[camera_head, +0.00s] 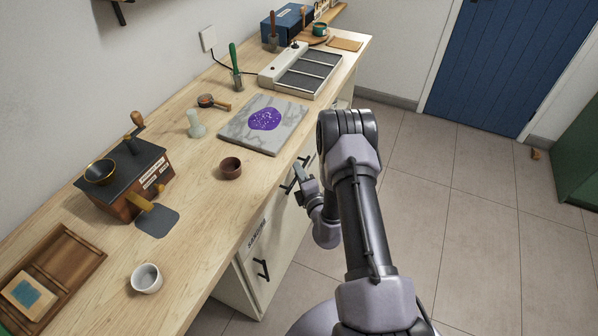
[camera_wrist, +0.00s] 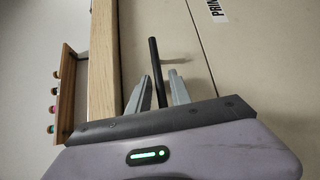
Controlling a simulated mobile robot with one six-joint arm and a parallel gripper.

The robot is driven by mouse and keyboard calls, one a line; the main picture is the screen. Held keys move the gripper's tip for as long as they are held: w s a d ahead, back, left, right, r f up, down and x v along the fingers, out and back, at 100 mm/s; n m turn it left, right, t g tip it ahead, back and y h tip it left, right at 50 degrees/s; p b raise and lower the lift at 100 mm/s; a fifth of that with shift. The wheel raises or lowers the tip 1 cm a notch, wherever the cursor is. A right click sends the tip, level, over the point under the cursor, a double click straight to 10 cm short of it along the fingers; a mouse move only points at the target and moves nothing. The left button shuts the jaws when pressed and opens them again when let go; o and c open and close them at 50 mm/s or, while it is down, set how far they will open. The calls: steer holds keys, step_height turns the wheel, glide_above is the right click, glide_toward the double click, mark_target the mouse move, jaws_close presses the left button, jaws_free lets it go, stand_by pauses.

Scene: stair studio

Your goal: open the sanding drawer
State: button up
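The light cabinet front under the wooden counter carries a SANDING label (camera_head: 257,232) just below the counter edge. A dark bar handle (camera_head: 288,187) is on the same front, further along beside my gripper (camera_head: 302,181). In the wrist view a black bar handle (camera_wrist: 157,72) stands between the two grey fingers of my gripper (camera_wrist: 157,97). The fingers are apart, with a gap on each side of the bar. The panel bearing this handle looks flush, with no opening visible. Whether it is the labelled sanding drawer is not fully clear, since my arm hides part of the front.
Another black handle (camera_head: 262,268) is lower on the cabinet front. A partly cut-off label beginning PRIN (camera_wrist: 217,9) is on a neighbouring panel. The wooden counter (camera_head: 218,215) holds a brown cup (camera_head: 230,168), a white cup (camera_head: 146,278) and a grinder (camera_head: 128,180).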

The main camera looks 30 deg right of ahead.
jaws_close()
stand_by(1.2)
